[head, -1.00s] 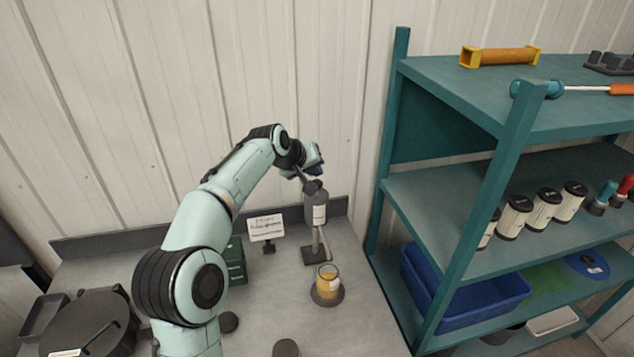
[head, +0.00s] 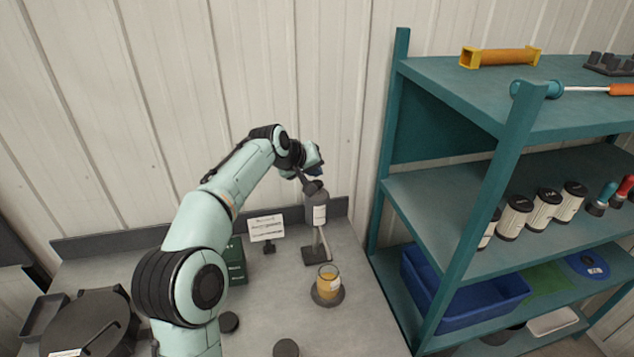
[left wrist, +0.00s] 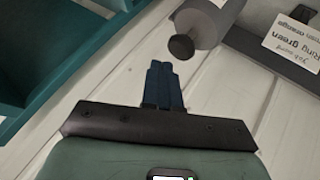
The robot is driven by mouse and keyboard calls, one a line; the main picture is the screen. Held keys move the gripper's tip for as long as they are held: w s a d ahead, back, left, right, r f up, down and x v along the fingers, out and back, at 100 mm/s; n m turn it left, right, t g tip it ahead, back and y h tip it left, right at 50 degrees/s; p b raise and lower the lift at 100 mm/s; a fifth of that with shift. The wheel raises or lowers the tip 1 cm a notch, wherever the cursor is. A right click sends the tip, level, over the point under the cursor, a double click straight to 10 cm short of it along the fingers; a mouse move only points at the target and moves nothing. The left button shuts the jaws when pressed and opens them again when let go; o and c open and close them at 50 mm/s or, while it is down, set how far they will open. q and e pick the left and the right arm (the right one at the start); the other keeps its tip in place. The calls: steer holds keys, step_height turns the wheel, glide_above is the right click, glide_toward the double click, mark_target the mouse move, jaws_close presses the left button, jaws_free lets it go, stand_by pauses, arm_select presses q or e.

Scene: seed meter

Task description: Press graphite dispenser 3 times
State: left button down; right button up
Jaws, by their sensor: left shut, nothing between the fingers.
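The graphite dispenser (head: 316,209) is a dark grey bottle with a white label, held on a stand with a dark base (head: 316,255) at the back of the bench. In the left wrist view the dispenser (left wrist: 212,20) shows at the top, with a dark round knob (left wrist: 182,47) at its end. My left gripper (head: 313,167) is at the top of the dispenser in the head view, shut and empty. In the left wrist view its closed dark blue fingers (left wrist: 163,78) are close beside the knob; I cannot tell whether they touch. My right gripper is out of view.
A glass of yellow-orange contents (head: 328,281) stands on a dark round coaster in front of the dispenser. A small white sign (head: 266,228) and a green box (head: 235,262) are to its left. A teal shelf (head: 440,215) stands close on the right.

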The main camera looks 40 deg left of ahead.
mark_target(318, 181)
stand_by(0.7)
arm_select(q)
steer(key=shift+f, duration=0.45)
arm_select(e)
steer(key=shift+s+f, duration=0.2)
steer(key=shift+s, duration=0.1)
arm_select(q)
steer(key=shift+f+b, duration=0.6)
steer(key=shift+f, duration=0.45)
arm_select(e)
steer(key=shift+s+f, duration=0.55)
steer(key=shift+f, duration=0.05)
arm_select(q)
steer(key=shift+w+r+p, duration=0.1)
steer(key=shift+r+p, duration=0.65)
steer(key=shift+r, duration=0.65)
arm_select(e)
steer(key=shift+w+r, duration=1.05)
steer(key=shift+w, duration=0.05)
